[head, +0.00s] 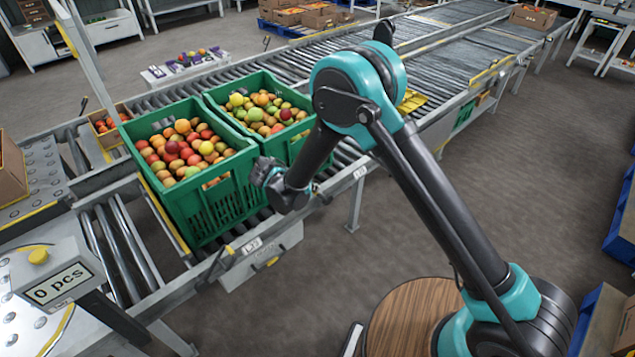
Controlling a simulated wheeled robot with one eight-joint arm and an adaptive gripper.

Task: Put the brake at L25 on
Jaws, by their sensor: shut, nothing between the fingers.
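A small white label (251,246) is on the near rail of the roller conveyor, below the front green crate; its print is too small to read surely. Beside it on the left, a thin dark lever (213,268) with a yellow part near its upper end slants along the rail. I cannot tell whether this brake is on or off. My gripper (266,173) is shut and empty, in front of the green crates, above and to the right of the lever and apart from it. Its fingertips are small and dark here. Another label (360,172) is farther along the rail, also unreadable.
A scale display (60,284) reading "0 pcs" stands at lower left. A light grey box (265,259) hangs under the rail. The floor (300,310) in front is clear.

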